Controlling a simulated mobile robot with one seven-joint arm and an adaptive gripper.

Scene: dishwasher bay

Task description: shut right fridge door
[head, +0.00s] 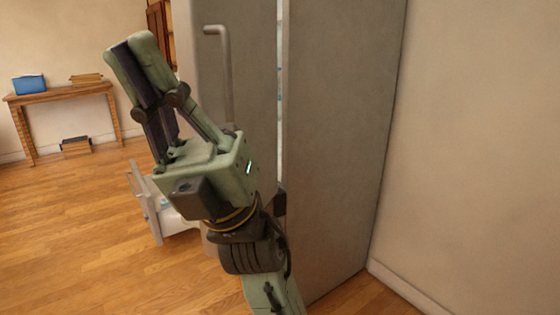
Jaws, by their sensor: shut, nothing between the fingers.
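The fridge (345,130) stands at the centre right, its grey side panel facing me. The right fridge door (255,80) is the grey panel to the left of that side, with a vertical bar handle (228,75). A narrow pale gap shows between the door and the fridge body, so the door looks slightly ajar. My gripper (130,46) points up and left, in front of the door's left part in the picture. Its fingers are together and empty. My gripper and arm hide the door's lower part. I cannot tell whether they touch it.
A pulled-out drawer (168,218) juts out low at the left, partly behind my gripper. A wooden table (62,93) with a blue box (29,84) stands at the far left wall. A plain wall is close on the right.

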